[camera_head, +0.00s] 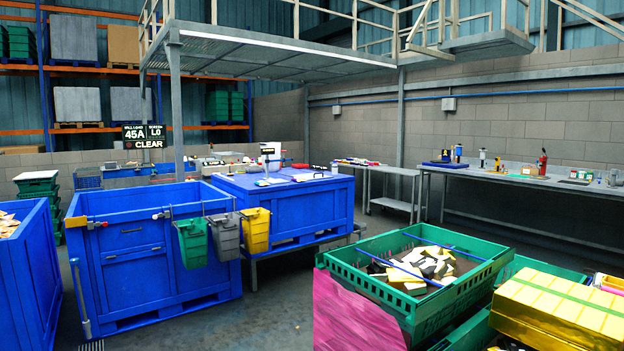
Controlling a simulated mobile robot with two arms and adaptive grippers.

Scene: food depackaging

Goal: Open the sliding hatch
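A large blue bin (195,285) stands on the floor at the left. Its near wall carries a framed rectangular panel (132,272), which looks like the sliding hatch and appears shut. A small slot shows above that panel. A grey upright bar (80,298) with a rounded lower end stands at the bin's left corner. A yellow fitting (76,222) sits on the rim above it. Neither of my grippers is in view.
Green (193,243), grey (227,236) and yellow (256,230) buckets hang on the bin's right side. Another blue bin (30,275) stands close at left. A green crate (400,290) with yellow and dark pieces fills the right foreground. Floor (280,325) between is clear.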

